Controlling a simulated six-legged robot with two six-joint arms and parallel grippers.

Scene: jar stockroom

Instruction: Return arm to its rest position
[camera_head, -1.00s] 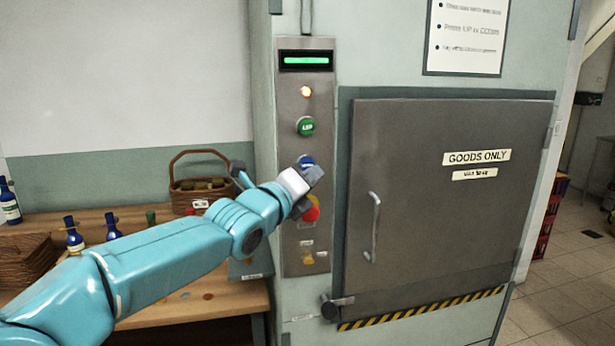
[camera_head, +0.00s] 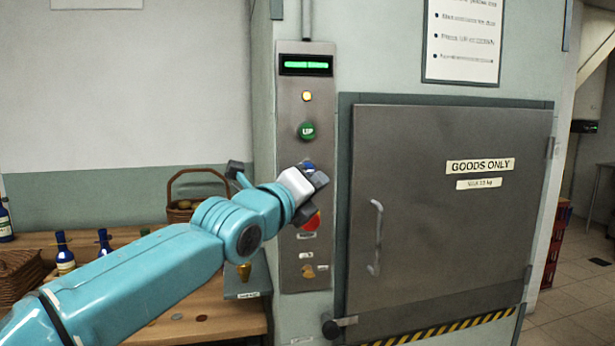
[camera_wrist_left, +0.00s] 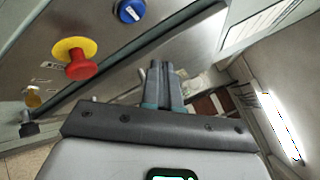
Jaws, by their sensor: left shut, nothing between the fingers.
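My left gripper (camera_head: 318,190) is in front of the steel lift control panel (camera_head: 292,240), at the height of the blue button (camera_head: 309,166) and the red button (camera_head: 312,222), and partly covers both. In the left wrist view its two fingers (camera_wrist_left: 163,70) are together with nothing between them. That view also shows the blue button (camera_wrist_left: 130,10) and the red mushroom button on its yellow collar (camera_wrist_left: 80,65), both apart from the fingers. My teal left arm reaches in from the lower left, bent at the wrist. My right gripper is not in view.
The closed steel lift door (camera_head: 450,220) with its handle (camera_head: 376,235) is right of the panel. A green UP button (camera_head: 307,131) is above the gripper. A wooden bench (camera_head: 215,318) with blue bottles (camera_head: 65,258) and a basket (camera_head: 180,214) is behind my arm.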

